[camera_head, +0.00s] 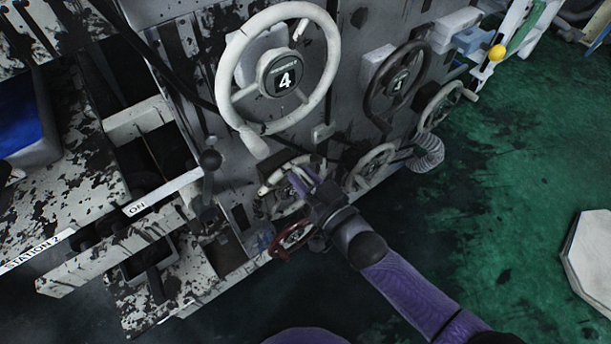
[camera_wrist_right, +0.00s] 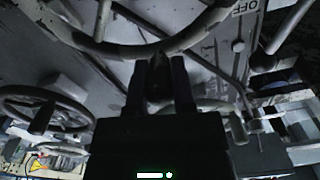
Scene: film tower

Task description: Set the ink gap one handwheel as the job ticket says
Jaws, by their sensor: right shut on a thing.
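Low on the machine panel in the head view is a small off-white handwheel (camera_head: 272,180), partly covered by my right gripper (camera_head: 303,183). The right gripper's fingers are at this wheel and shut on a part of it. In the right wrist view the gripper (camera_wrist_right: 158,72) points up at a curved rim, with a dark piece between the fingers. I cannot read a label that tells which wheel is ink gap one, and I cannot make out a job ticket. My left gripper is not in view.
A large white handwheel (camera_head: 232,50) reading 4 is above; a dark handwheel (camera_head: 371,98) also reading 4 is to its right. A red wheel (camera_head: 281,243) sits just below my gripper. Another small wheel (camera_head: 361,160) is to the right. A lever (camera_head: 209,178) stands left. Green floor is open at right.

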